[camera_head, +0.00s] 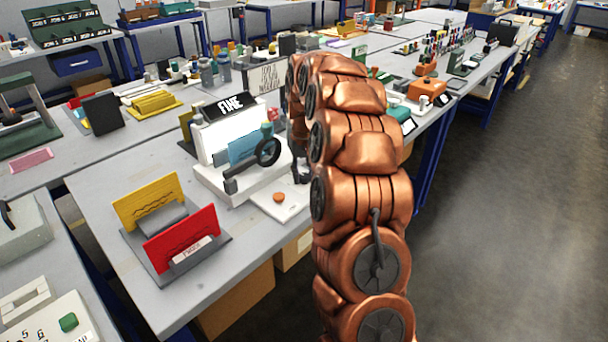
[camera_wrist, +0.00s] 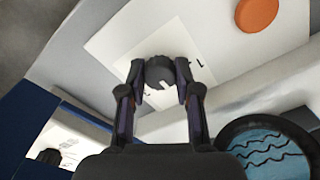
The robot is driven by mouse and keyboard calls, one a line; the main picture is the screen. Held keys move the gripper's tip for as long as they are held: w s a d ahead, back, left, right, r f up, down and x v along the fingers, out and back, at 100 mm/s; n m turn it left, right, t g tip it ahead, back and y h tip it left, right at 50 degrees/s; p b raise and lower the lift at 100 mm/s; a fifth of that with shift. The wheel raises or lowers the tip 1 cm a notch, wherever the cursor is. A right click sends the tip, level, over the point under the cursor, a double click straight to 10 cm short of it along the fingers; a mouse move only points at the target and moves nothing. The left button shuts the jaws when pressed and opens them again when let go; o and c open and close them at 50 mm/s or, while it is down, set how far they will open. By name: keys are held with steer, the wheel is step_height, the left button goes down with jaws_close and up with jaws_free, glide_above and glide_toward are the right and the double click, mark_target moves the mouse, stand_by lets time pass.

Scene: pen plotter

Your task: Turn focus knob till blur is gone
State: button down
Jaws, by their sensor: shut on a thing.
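In the wrist view, the dark round focus knob (camera_wrist: 160,72) with a pale mark sits on a white panel (camera_wrist: 112,42) with small dark marks. My gripper (camera_wrist: 160,84) is shut on the knob, one finger on each side. A black lens ring (camera_wrist: 226,134) is at the lower right, with dark wavy lines on blue (camera_wrist: 272,155) seen inside it; the lines look fairly distinct. In the head view, the ring (camera_head: 268,152) stands on a white device base (camera_head: 226,184) before a blue panel (camera_head: 242,146). My copper arm hides the knob there.
An orange button (camera_head: 278,197) lies on the white plate beside the device; it also shows in the wrist view (camera_wrist: 256,14). A grey stand with yellow and red plates (camera_head: 182,240) is at the front left of the table. The aisle at the right is clear.

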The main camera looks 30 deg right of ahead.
mark_target(304, 175)
steer(key=shift+a, duration=0.1)
steer(key=c, duration=0.8)
jaws_free()
step_height(304, 175, up, 12)
stand_by(0.8)
